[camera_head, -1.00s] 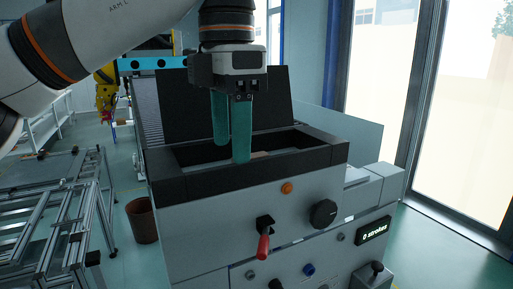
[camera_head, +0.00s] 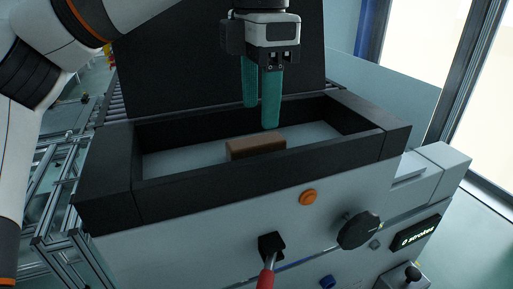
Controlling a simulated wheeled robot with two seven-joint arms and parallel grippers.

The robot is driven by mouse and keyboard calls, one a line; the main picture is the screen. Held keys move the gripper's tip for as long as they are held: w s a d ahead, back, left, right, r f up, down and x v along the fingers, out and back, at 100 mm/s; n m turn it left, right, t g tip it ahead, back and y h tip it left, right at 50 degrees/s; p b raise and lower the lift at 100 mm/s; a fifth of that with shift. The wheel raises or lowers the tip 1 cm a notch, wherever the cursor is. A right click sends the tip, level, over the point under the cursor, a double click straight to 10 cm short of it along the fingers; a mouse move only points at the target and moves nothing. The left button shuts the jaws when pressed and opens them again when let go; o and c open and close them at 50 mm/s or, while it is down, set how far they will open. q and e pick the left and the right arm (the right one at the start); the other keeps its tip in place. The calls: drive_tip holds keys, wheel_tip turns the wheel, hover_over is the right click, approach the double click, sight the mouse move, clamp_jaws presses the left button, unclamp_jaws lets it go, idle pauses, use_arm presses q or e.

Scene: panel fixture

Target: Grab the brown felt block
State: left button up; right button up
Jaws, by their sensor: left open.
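The brown felt block (camera_head: 256,146) lies on the pale floor of the black-rimmed tray, near its front wall. My left gripper (camera_head: 261,115) hangs above the tray with its two green fingers pointing down. It is open and empty, above and slightly behind the block, apart from it. The block's lower front is partly hidden by the tray's front wall. My right gripper does not show.
The tray's black rim (camera_head: 260,174) surrounds the block on all sides. A raised black lid (camera_head: 170,70) stands behind it. The front panel carries an orange button (camera_head: 308,197), a black knob (camera_head: 359,230), a red-handled lever (camera_head: 267,275) and a display reading "0 strokes" (camera_head: 414,238).

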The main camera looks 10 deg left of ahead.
sight(256, 140)
use_arm(q)
drive_tip(key=shift+w+a+f+p, duration=0.1)
drive_tip(key=shift+w+f+p, duration=0.1)
drive_tip(key=shift+f, duration=0.35)
drive_tip(key=shift+w+a+f+p, duration=0.1)
drive_tip(key=shift+w+f+p, duration=0.1)
drive_tip(key=shift+f, duration=0.3)
drive_tip(key=f+p, duration=0.1)
drive_tip(key=f, duration=0.2)
drive_tip(key=shift+a+f, duration=0.2)
drive_tip(key=shift+f, duration=0.3)
drive_tip(key=shift+w, duration=0.1)
drive_tip(key=c, duration=1)
drive_tip(key=shift+c, duration=0.3)
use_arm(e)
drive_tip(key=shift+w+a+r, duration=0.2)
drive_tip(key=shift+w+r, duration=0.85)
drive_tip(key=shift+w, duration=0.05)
